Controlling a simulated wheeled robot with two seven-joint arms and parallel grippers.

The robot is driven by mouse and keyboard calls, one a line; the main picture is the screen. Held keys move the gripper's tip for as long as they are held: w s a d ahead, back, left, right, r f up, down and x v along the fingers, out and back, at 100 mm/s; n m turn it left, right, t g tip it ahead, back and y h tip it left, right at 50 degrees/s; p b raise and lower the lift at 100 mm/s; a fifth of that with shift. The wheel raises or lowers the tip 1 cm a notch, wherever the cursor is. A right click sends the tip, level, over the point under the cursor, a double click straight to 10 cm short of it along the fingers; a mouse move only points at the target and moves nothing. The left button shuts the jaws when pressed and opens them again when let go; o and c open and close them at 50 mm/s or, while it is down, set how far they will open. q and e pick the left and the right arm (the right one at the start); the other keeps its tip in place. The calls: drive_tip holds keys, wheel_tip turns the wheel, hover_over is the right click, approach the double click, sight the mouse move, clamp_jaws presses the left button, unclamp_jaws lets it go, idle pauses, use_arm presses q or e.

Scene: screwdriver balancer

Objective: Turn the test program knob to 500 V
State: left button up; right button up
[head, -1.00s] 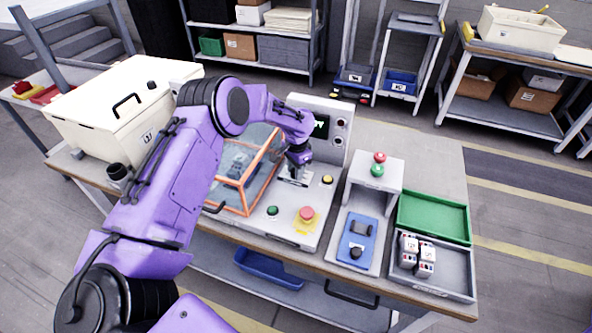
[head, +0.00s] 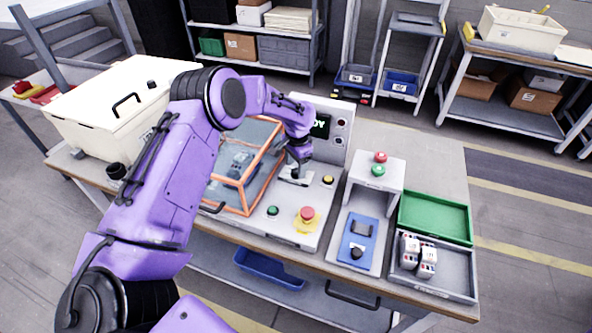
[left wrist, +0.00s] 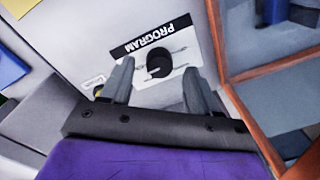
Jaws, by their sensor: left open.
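The program knob (left wrist: 159,62) is a round black knob on a white plate labelled PROGRAM (left wrist: 150,40), seen in the left wrist view. The plate's voltage marks are too small to read. My left gripper (left wrist: 157,85) is open, its two grey fingers on either side of the knob in the picture, apart from it as far as I can tell. My right gripper is not in view.
An orange-framed clear guard box (head: 245,170) stands close left of the gripper. A red emergency button (head: 307,214), a green button (head: 272,211) and a yellow button (head: 327,180) sit on the station. A button stand (head: 376,173) and trays are to the right.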

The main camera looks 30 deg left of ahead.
sight(296, 172)
use_arm(q)
wheel_tip(296, 172, up, 8)
drive_tip(key=b, duration=0.1)
drive_tip(key=shift+s+d+r, duration=0.15)
drive_tip(key=shift+d+r, duration=0.05)
